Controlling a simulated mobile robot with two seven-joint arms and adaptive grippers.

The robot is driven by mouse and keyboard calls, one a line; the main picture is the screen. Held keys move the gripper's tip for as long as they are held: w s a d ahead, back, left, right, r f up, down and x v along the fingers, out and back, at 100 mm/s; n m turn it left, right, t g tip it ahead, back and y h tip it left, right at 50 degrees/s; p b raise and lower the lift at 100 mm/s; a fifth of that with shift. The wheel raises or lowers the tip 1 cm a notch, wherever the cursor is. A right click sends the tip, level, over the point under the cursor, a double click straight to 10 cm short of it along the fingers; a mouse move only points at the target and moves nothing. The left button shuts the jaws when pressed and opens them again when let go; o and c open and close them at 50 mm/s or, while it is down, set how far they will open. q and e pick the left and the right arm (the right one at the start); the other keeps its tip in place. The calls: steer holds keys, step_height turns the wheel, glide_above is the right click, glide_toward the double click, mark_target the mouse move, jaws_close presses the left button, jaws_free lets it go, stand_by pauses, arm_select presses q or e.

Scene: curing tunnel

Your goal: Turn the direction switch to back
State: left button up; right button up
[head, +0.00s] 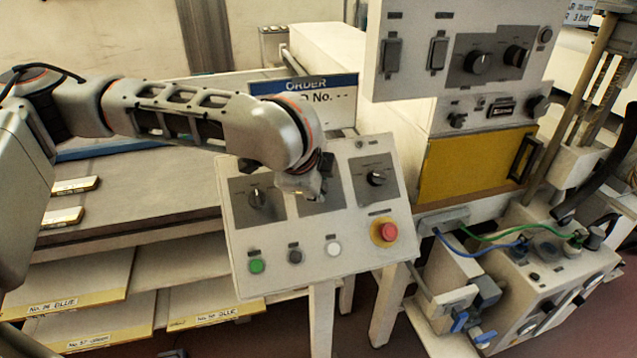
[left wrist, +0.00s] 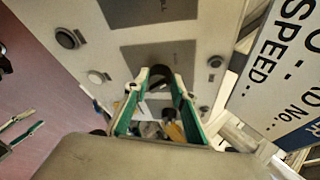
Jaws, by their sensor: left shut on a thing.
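The sloped control panel (head: 290,240) stands in the middle of the head view. It carries three dark plates; the left plate has a black rotary knob (head: 257,198) and the right plate has another knob (head: 376,178). My left gripper (head: 318,190) is over the middle plate and hides its switch in the head view. In the left wrist view, my left gripper (left wrist: 162,82) has its green-lined fingers shut on a dark switch knob (left wrist: 164,73) at the middle plate (left wrist: 181,55). The plate labels are too small to read, and the knob's pointing direction is hidden.
Below the plates are a green button (head: 257,266), a black button (head: 295,256), a white button (head: 333,248) and a red emergency stop (head: 384,233) on yellow. An order sign (head: 308,97) stands close behind my left arm. An upper switch box (head: 450,50) overhangs the back right.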

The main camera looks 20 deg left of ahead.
arm_select(q)
steer(key=shift+f+n+t, duration=0.1)
steer(key=shift+n+t, duration=0.3)
steer(key=shift+n, duration=0.4)
steer(key=shift+s, duration=0.1)
steer(key=o, duration=1.1)
steer(key=v, duration=1.2)
